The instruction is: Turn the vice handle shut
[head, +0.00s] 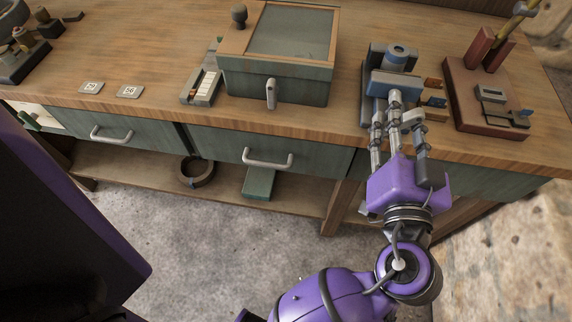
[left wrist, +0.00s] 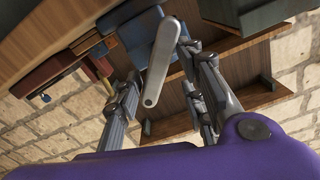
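The blue-grey vice (head: 392,82) stands at the front edge of the wooden bench, right of centre. Its handle is a flat light-grey bar (left wrist: 162,62), seen large in the left wrist view; in the head view it is mostly covered by my fingers. My left gripper (head: 396,112) reaches up to the front of the vice. Its fingers are apart, one on each side of the bar in the left wrist view (left wrist: 158,75). A gap shows between the bar's lower end and the fingers, and I cannot tell whether any finger touches it. My right gripper is out of view.
A green box (head: 277,80) with a small front lever stands left of the vice. A reddish-brown block stand (head: 460,100) is close on the right. Two number cards (head: 130,91) lie at left. Drawers with handles (head: 268,160) are below the bench edge.

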